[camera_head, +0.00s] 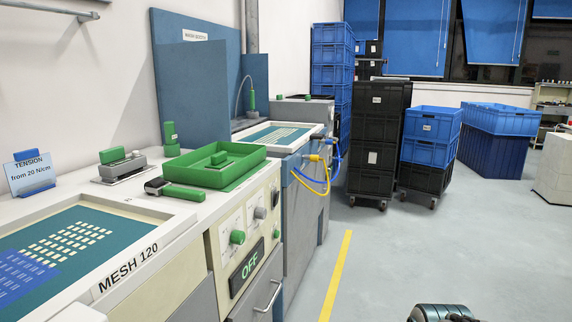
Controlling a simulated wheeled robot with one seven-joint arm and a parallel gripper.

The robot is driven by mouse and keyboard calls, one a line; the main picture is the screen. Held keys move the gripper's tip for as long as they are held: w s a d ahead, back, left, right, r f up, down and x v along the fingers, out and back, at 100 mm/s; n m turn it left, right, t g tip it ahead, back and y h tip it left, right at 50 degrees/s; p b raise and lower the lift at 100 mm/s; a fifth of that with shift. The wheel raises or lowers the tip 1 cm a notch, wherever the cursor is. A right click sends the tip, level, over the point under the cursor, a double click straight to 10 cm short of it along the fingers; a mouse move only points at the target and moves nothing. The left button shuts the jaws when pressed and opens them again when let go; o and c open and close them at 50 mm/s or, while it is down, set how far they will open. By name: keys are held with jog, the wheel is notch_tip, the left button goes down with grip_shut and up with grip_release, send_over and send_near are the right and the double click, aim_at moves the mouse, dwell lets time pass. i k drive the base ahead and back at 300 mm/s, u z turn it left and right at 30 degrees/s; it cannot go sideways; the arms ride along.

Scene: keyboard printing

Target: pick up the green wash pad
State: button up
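Several green things lie on the bench at left, and I cannot tell for certain which is the wash pad. A shallow green tray (187,173) sits on the bench top with a small green block (219,158) inside it. A green-handled tool (184,192) lies at its near left side. Another green block (113,155) rests on a grey metal holder (122,170), and a green piece (169,132) stands upright by the blue panel. My gripper's fingers do not show; only a grey and black part of my arm shows at the bottom right edge.
A framed mesh screen marked MESH 120 (128,265) lies at the near left. Yellow and blue hoses (322,178) hang from the bench side. Black crates (378,140) and blue crates (432,125) stand behind. The grey floor (450,245) right of the yellow line is clear.

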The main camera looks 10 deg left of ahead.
aim_at(220, 162)
jog(key=z, duration=0.35)
jog(key=i, duration=1.1)
jog(key=u, duration=0.45)
